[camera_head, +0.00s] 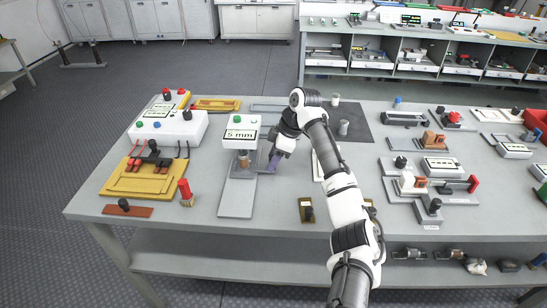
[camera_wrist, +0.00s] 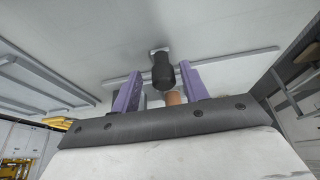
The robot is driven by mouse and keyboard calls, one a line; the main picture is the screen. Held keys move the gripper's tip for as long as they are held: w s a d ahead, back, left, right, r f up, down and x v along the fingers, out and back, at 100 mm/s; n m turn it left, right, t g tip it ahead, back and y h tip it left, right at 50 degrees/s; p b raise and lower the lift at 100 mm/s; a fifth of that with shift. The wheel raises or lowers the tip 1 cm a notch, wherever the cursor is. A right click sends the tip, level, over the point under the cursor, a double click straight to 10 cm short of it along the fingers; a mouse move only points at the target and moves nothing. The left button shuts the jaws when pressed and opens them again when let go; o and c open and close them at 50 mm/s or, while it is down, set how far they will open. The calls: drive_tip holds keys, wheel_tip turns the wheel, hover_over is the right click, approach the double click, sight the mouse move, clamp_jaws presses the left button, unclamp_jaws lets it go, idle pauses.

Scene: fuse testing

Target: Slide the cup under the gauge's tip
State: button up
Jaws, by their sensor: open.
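The gauge (camera_head: 240,134) is a white box with a display reading 5 mm, standing at the back of a grey base plate (camera_head: 238,197). A small brown cup (camera_head: 244,160) stands in front of it, near the plate's back end. My gripper (camera_head: 274,161) is just right of the cup, low over the table, with purple fingers. In the wrist view my gripper's fingers (camera_wrist: 160,88) are apart. A dark cylinder (camera_wrist: 162,70), perhaps the gauge's tip, and a brown cylinder (camera_wrist: 174,98), likely the cup, show between them. I cannot tell whether the fingers touch either.
A white box with colored buttons (camera_head: 172,127) and a yellow tray (camera_head: 138,180) are to the left. A red-handled tool (camera_head: 185,192) stands left of the plate. A dark mat (camera_head: 345,127) lies behind my arm. Various devices crowd the right side of the table.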

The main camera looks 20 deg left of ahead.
drive_tip(key=b+v, duration=0.2)
drive_tip(key=v, duration=1.1)
drive_tip(key=shift+r, duration=0.35)
drive_tip(key=shift+w, duration=0.1)
